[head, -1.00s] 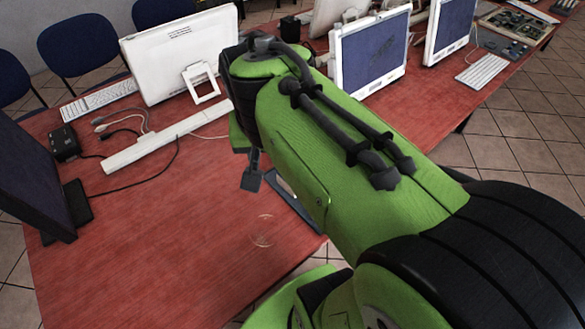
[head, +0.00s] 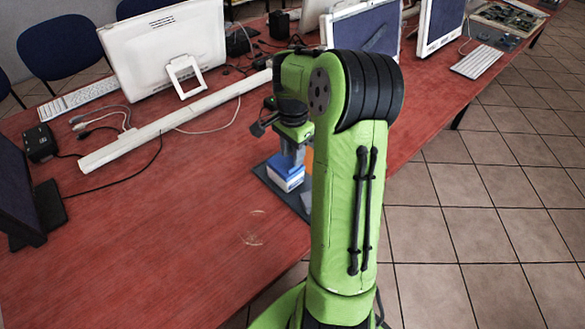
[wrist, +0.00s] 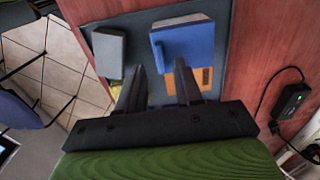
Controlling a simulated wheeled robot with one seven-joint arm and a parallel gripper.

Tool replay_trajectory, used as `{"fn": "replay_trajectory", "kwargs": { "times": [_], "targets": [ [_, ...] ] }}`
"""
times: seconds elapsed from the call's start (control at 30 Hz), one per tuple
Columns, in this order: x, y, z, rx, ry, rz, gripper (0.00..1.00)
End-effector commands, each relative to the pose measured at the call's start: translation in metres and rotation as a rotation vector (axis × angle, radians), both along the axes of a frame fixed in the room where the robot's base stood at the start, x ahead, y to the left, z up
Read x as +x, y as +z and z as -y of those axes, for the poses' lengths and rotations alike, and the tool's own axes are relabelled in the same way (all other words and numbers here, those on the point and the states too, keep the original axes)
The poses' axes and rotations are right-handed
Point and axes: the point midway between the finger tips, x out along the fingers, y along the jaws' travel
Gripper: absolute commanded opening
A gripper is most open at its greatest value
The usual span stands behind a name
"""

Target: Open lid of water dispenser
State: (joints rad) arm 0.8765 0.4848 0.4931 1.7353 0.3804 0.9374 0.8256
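No water dispenser can be clearly recognised. A blue-and-white box-like object (head: 285,172) stands on a dark grey tray (head: 304,202) near the table's right edge. In the wrist view the blue object (wrist: 188,46) is just beyond my right finger; contact cannot be told. My gripper (wrist: 159,72) is open, with its two fingers apart and nothing visible between them. A grey block (wrist: 108,52) lies on the tray beyond the left finger. My arm hides part of the tray in the head view.
A black adapter with a cable (wrist: 292,104) lies on the red table. A long white bar (head: 165,130) and a white monitor (head: 165,50) stand behind to the left. The front left table (head: 140,235) is mostly clear.

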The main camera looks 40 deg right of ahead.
Motion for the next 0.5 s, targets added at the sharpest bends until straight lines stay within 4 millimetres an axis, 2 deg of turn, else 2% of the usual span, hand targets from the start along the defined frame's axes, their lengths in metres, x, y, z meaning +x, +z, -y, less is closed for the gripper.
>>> {"fn": "replay_trajectory", "kwargs": {
  "times": [0.03, 0.2, 0.5],
  "targets": [
    [-0.001, -0.016, 0.0, 0.003, 0.0, -0.003, 0.35],
    [0.0, -0.039, 0.0, 0.0, 0.0, -0.001, 0.35],
    [0.0, -0.042, 0.0, -0.001, 0.001, 0.001, 0.35]
  ]
}}
